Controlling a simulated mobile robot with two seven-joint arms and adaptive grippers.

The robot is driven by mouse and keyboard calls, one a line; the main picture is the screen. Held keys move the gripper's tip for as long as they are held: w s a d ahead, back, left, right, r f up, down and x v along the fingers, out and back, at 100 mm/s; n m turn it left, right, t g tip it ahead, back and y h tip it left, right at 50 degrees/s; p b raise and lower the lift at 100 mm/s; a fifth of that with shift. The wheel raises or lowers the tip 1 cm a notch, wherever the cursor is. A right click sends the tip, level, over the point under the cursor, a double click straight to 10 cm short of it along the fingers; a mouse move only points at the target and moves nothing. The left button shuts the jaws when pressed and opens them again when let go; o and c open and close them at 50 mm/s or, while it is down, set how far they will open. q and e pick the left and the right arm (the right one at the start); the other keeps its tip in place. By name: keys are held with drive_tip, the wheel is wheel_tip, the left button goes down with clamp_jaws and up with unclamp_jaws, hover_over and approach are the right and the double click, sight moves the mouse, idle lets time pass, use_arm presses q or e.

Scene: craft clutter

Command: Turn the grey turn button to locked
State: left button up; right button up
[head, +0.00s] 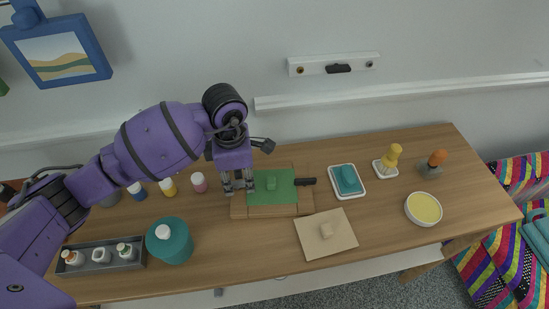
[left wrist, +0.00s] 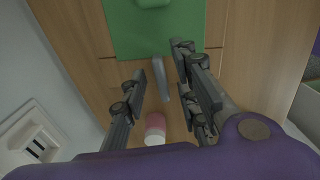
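A wooden box (head: 272,211) with a green lid (head: 286,190) and green knob (head: 271,183) sits mid-table; the lid also shows in the left wrist view (left wrist: 180,38). The grey turn button (left wrist: 161,79) is a narrow bar on the wood in the left wrist view. My left gripper (head: 239,189) points down at the box's left side. Its fingers (left wrist: 163,67) are open, one either side of the button, with gaps showing. My right gripper is not in view.
A dark handle-like piece (head: 306,181) sticks out at the box's right. A pink bottle (head: 199,182) with a white cap stands left of the gripper.

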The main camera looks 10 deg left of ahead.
sight(239, 182)
use_arm(q)
clamp_jaws()
drive_tip(key=shift+s+f+m+b, duration=0.1)
drive_tip(key=shift+m+b, duration=0.25)
drive_tip(key=shift+m, duration=0.45)
unclamp_jaws()
wheel_tip(239, 182, up, 12)
idle(0.4)
idle(0.4)
